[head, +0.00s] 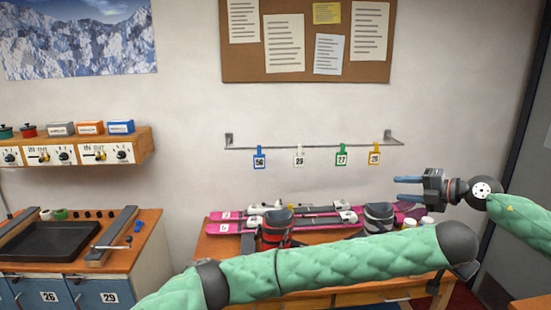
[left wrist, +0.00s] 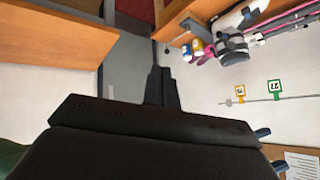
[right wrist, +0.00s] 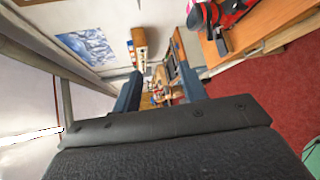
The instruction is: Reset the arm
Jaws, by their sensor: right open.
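My right gripper (head: 395,188) is at the right of the head view, pointing left in front of the pale wall. Its two blue fingers are apart with nothing between them. The right wrist view also shows them spread and empty (right wrist: 160,88). My left arm, in a green quilted sleeve, runs across the bottom of the head view from the left to a dark joint at the right. I cannot make out its gripper there. In the left wrist view my left gripper (left wrist: 161,70) has its dark fingers together, with no object seen between them.
A wooden bench (head: 207,247) bears pink skis (head: 232,228) and boots (head: 275,228) behind my left arm. A rail (head: 320,147) with numbered tags hangs above. A cabinet with a black tray (head: 45,250) stands left. A dark door (head: 515,200) is at far right.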

